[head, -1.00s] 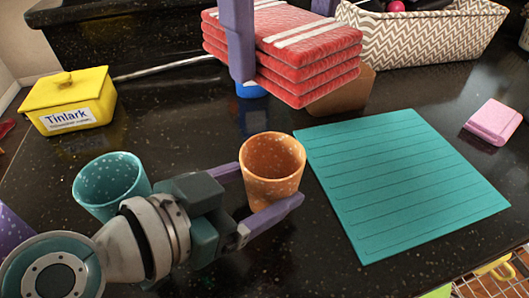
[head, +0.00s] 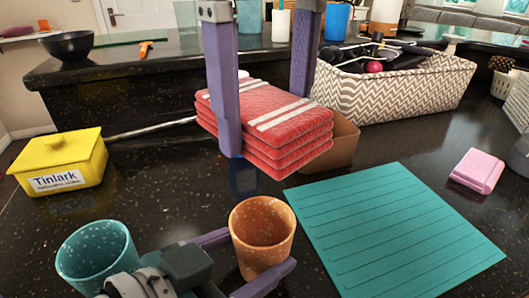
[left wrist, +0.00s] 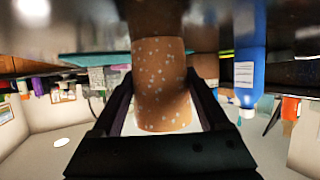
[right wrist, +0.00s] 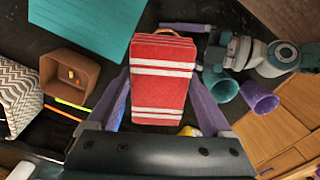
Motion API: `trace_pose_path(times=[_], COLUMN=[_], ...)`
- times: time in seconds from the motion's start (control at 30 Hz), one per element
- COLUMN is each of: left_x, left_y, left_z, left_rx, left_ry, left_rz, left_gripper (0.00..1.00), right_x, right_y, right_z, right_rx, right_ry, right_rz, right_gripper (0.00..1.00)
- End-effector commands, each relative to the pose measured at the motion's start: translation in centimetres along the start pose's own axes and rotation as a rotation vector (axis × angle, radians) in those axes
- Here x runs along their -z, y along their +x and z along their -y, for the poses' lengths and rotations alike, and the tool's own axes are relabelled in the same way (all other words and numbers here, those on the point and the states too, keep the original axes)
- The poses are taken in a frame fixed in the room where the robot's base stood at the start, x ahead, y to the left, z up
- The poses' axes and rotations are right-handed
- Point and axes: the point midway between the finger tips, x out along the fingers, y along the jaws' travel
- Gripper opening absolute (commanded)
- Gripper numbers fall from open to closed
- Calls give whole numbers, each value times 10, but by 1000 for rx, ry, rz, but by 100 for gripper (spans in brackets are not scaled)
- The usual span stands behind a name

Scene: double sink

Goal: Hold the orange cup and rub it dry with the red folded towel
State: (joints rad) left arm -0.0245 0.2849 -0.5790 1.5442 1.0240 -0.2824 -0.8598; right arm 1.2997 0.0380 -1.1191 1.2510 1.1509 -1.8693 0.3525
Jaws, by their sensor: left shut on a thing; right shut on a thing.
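The orange speckled cup (head: 263,225) stands upright at the front centre in the head view. My left gripper (head: 262,258) is shut on it, one finger on each side; the cup also fills the middle of the left wrist view (left wrist: 162,85). The red folded towel (head: 275,120), with white stripes, hangs above the counter, behind and higher than the cup. My right gripper (head: 268,95) is shut on the towel, with its purple fingers on either side. The towel (right wrist: 162,80) also shows between the fingers in the right wrist view. Towel and cup are apart.
A teal ribbed mat (head: 395,230) lies right of the cup. A teal cup (head: 98,255) stands to the left. A yellow box (head: 62,165) is at the left, a pink sponge (head: 477,170) at the right. A chevron basket (head: 400,90) and a brown box (head: 343,140) stand behind.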

Motion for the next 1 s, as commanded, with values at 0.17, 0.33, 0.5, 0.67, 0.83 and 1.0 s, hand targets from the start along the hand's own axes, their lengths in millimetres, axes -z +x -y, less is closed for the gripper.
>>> trace_pose_path(times=[0.17,0.33,0.5,0.67,0.83,1.0], left_x=[0,0,0,0,0,0], left_y=[0,0,0,0,0,0], left_z=[0,0,0,0,0,0], left_rx=[0,0,0,0,0,0], left_ry=[0,0,0,0,0,0], left_rz=[0,0,-1,-1,-1,-1], left_gripper=[16,16,16,16,16,16], right_x=[9,10,10,9,9,9], right_y=[17,25,36,49,63,76], right_z=[-11,-14,-13,-13,-13,-13], right_rx=[2,-1,0,-1,0,0], right_ry=[0,-2,-2,-2,-1,0], right_rz=[11,12,13,12,13,14], right_gripper=[40,40,40,40,40,40])
